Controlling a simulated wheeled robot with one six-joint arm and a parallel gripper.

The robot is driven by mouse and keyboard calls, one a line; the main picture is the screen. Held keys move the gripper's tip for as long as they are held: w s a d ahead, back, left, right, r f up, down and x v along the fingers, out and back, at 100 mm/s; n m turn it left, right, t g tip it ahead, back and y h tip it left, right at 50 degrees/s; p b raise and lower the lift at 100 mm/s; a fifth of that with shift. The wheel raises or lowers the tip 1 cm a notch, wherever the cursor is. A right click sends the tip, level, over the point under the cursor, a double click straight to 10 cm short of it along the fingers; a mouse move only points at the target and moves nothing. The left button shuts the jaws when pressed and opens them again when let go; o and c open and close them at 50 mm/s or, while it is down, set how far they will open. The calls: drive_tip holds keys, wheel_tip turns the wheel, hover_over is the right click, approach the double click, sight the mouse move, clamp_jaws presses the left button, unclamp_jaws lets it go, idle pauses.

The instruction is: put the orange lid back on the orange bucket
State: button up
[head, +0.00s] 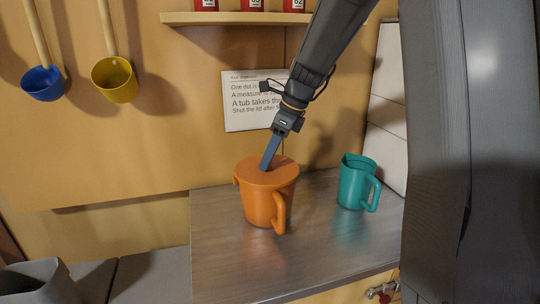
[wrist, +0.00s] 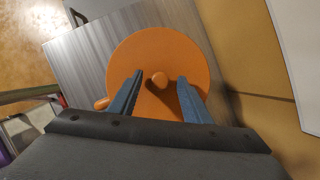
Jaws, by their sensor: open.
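The orange bucket (head: 262,205) stands upright on the metal counter, its handle toward the front right in the head view. The orange lid (head: 272,176) lies flat over the bucket's mouth; I cannot tell whether it is fully seated. In the wrist view the lid (wrist: 150,45) is a wide disc with a small round knob (wrist: 160,79) at its middle. My gripper (head: 265,166) points down at the lid from above. Its two blue-grey fingers are open, one on each side of the knob, with gaps between. The bucket is mostly hidden under the lid in the wrist view.
A teal jug (head: 354,184) stands to the right on the counter (head: 225,262). A printed sign (head: 250,98) hangs on the wall behind. A blue ladle (head: 43,84) and a yellow ladle (head: 114,80) hang at left. The counter's front is clear.

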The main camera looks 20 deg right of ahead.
sight(280, 169)
drive_tip(key=b+v, duration=0.1)
drive_tip(key=v, duration=0.7)
